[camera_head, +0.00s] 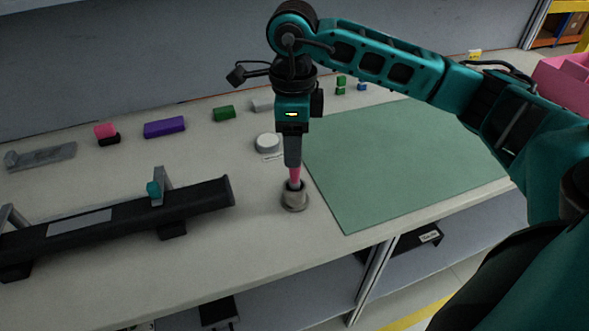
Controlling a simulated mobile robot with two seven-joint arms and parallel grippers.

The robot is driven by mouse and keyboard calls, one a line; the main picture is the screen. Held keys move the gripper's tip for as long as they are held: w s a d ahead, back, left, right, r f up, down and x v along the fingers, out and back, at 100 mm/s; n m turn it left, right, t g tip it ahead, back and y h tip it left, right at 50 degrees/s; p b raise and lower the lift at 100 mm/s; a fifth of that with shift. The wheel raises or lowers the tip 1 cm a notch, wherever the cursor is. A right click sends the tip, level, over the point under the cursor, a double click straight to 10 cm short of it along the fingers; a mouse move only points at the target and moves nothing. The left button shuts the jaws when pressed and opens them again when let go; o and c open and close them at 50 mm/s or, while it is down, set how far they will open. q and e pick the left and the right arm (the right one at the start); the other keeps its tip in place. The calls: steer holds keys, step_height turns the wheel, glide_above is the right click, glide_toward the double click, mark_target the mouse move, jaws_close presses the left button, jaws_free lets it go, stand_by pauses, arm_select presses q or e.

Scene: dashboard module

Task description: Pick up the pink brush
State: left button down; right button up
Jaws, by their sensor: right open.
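The pink brush (295,175) stands upright in a small grey round holder (294,199) on the table. Its lower part is hidden inside the holder, and its upper part is hidden by the fingers. My right gripper (293,163) points straight down over the brush, its fingers at the brush's top. The gripper is open; the gap between the fingers is hard to see from this side. My left gripper is not in view.
A green mat (400,150) lies right of the holder. A white round object (267,142) is just behind. A black dashboard bar (110,220) lies at left. Purple (165,127), green (224,113) and pink (105,130) blocks stand behind. A pink bin (565,82) is far right.

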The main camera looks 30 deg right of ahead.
mark_target(295, 171)
steer(key=shift+f, duration=2)
jaws_close()
